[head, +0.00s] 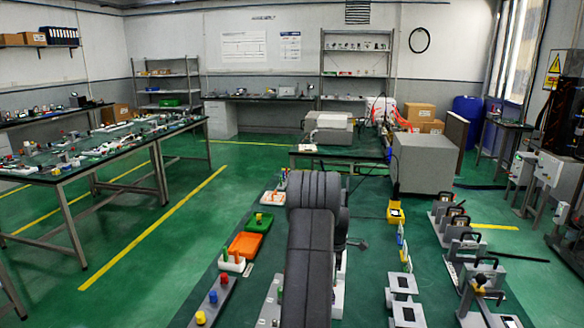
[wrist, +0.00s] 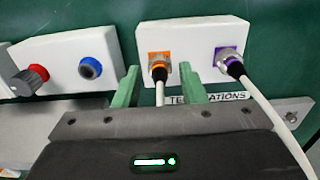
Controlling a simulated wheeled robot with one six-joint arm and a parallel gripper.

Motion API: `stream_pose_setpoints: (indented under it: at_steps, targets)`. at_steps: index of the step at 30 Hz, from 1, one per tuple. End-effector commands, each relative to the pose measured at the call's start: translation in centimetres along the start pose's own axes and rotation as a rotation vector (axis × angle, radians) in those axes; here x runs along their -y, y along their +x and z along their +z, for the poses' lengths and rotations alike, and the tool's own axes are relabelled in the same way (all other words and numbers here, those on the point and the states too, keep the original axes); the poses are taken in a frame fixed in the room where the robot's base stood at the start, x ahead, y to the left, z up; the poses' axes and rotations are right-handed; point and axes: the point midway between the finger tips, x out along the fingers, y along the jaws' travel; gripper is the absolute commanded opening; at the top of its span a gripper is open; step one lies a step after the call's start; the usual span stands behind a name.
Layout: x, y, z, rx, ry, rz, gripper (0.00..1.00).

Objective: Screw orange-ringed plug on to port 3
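The orange-ringed plug (wrist: 159,73) is in the wrist view, with a dark body and a white cable running down toward me. It sits at an orange square port (wrist: 159,57) on a white block (wrist: 193,35); whether it is fully screwed on I cannot tell. My gripper (wrist: 160,76) is open, one green finger on each side of the plug, with gaps on both sides. Port numbers are not readable. In the head view my arm hides the spot.
A second white block (wrist: 65,61) carries a blue port (wrist: 90,68) and a grey knob (wrist: 30,80) at a red ring. In the head view an orange tray (head: 245,245) lies left of my arm.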

Motion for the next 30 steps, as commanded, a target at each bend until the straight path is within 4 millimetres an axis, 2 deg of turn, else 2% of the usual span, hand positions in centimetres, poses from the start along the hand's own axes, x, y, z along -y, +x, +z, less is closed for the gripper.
stream_pose_setpoints:
  at_steps: [11,15,17,30]
  targets:
    - [0.00,0.00,0.00,0.000,0.000,0.000,0.37]
    - [-0.01,0.00,0.00,0.000,0.000,0.000,0.10]
    - [-0.01,0.00,0.00,0.000,0.000,0.000,0.00]
    - [-0.04,-0.80,0.00,0.000,0.000,0.001,0.00]
